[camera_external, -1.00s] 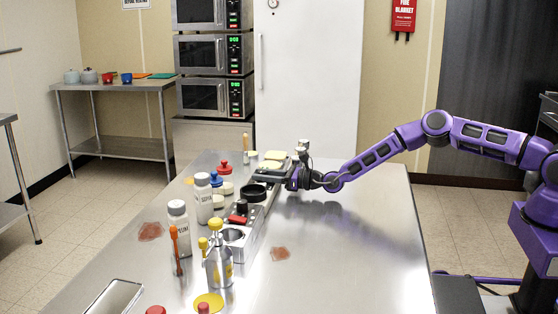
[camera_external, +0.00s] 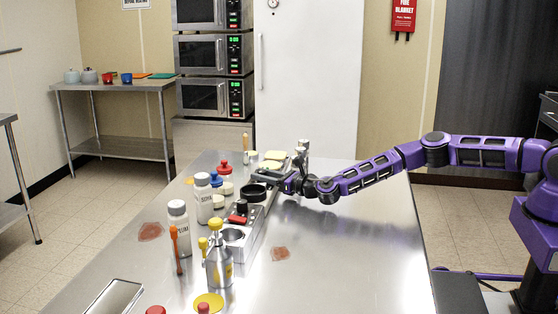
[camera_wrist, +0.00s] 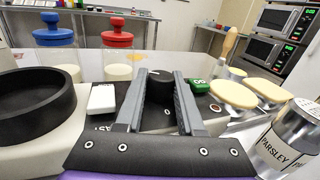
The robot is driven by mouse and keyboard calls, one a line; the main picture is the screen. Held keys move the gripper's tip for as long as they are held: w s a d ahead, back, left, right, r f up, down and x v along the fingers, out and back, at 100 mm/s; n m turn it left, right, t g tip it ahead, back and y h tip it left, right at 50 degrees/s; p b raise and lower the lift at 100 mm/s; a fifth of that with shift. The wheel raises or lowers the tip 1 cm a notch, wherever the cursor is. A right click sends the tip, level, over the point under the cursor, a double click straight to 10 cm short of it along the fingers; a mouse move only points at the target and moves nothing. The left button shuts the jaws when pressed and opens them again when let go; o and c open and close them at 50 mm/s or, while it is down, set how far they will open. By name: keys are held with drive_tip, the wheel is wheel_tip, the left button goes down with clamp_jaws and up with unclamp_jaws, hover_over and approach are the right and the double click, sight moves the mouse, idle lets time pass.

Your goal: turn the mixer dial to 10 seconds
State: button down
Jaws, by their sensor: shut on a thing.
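The black mixer dial (camera_wrist: 160,90) stands between the two grey fingers of my gripper (camera_wrist: 160,76) in the wrist view. A small pale mark shows on its top. My gripper is shut on the dial from both sides. The fingers hide its sides, and I cannot read its setting. The mixer's dark panel also carries a white switch (camera_wrist: 102,98) left of the dial and a green block (camera_wrist: 197,86) right of it. A black round cup (camera_wrist: 38,108) sits at far left. In the external view my gripper (camera_external: 274,178) reaches in from the right, beside the black cup (camera_external: 254,193).
A parsley shaker (camera_wrist: 287,142) stands close at right, with pale round-edged pads (camera_wrist: 232,94) behind it. Red-topped (camera_wrist: 118,42) and blue-topped (camera_wrist: 54,40) jars stand beyond. White-capped bottles (camera_external: 179,222) stand at left in the external view. The table's right side (camera_external: 350,265) is clear.

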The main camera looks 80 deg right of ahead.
drive_tip(key=shift+a, duration=0.2)
drive_tip(key=c, duration=0.5)
unclamp_jaws()
